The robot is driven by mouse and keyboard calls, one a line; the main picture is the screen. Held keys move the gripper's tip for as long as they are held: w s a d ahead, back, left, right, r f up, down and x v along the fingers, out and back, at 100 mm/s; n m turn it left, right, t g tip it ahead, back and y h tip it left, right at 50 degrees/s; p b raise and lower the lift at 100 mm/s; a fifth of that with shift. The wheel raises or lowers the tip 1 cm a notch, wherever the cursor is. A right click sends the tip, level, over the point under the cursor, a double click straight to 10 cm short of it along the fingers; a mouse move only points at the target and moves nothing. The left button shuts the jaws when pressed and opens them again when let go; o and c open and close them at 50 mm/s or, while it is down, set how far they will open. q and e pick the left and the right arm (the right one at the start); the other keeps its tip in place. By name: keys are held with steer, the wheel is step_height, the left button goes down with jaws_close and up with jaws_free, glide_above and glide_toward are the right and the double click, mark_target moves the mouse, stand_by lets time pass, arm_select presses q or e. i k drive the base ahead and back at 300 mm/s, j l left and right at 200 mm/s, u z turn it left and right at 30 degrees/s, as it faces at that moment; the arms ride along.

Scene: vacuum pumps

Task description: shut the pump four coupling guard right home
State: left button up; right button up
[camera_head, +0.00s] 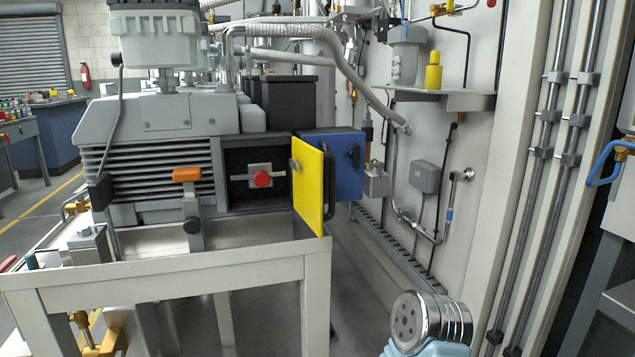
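A yellow guard panel (309,182) stands open at the right side of the pump's dark recess, swung out toward me. A dark handle (330,184) runs along its right side. The recess (238,160) is uncovered, with a red round part (262,180) on a grey block inside. The grey finned pump (150,150) sits on a pale metal frame (190,268). No number marking the pump is readable. Neither of my grippers is in view, and nothing is seen touching the panel.
A blue box (349,165) stands just behind and right of the panel. An orange-handled lever (187,174) stands left of the recess. Pipes and a shelf (440,100) line the right wall. A chrome round-ended part (428,320), possibly mine, is at bottom right.

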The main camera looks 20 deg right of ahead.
mark_target(308, 181)
steer(key=l+u, duration=0.2)
steer(key=l, duration=0.65)
steer(key=l+u, duration=0.25)
steer(key=l, duration=0.65)
steer(key=k+j, duration=0.05)
